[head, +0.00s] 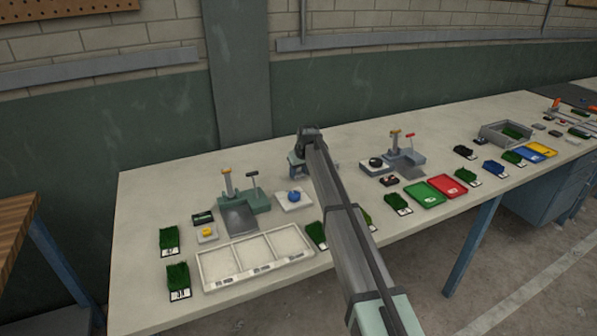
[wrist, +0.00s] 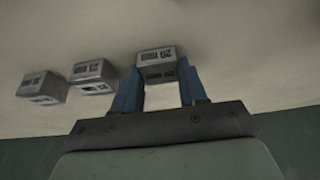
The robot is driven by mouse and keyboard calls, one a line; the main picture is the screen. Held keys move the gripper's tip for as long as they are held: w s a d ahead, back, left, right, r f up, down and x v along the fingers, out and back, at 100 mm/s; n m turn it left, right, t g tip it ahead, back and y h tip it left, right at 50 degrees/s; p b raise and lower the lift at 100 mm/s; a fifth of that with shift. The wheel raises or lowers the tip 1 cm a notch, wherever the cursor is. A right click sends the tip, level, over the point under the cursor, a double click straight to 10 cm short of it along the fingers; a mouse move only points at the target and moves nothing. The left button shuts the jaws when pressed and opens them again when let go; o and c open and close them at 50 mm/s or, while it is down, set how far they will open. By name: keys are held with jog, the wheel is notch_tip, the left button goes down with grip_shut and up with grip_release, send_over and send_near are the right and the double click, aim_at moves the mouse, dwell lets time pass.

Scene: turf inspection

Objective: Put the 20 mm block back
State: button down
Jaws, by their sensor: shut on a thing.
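My gripper (wrist: 160,82) is shut on a small grey block (wrist: 157,58) between its two blue fingers. The block has dark print that looks like "20", though it is small and blurred. Two similar grey blocks stand in a row to its left in the wrist view: a near one (wrist: 93,76) and a farther one (wrist: 42,88). Their print is hard to read. I cannot tell whether the held block touches the surface. In the head view my gripper (head: 298,166) is over the bench behind my arm, which hides the blocks.
The long pale bench (head: 150,300) holds a white tray with compartments (head: 205,272) and a green press-like stand (head: 229,203) to the left. A white pad with a blue piece (head: 294,197) lies close to my gripper. Green and red trays (head: 425,194) lie right of my arm.

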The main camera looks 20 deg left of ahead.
jog(key=shift+f, duration=0.1)
jog(key=c, duration=0.6)
grip_release()
jog(key=v, duration=1.2)
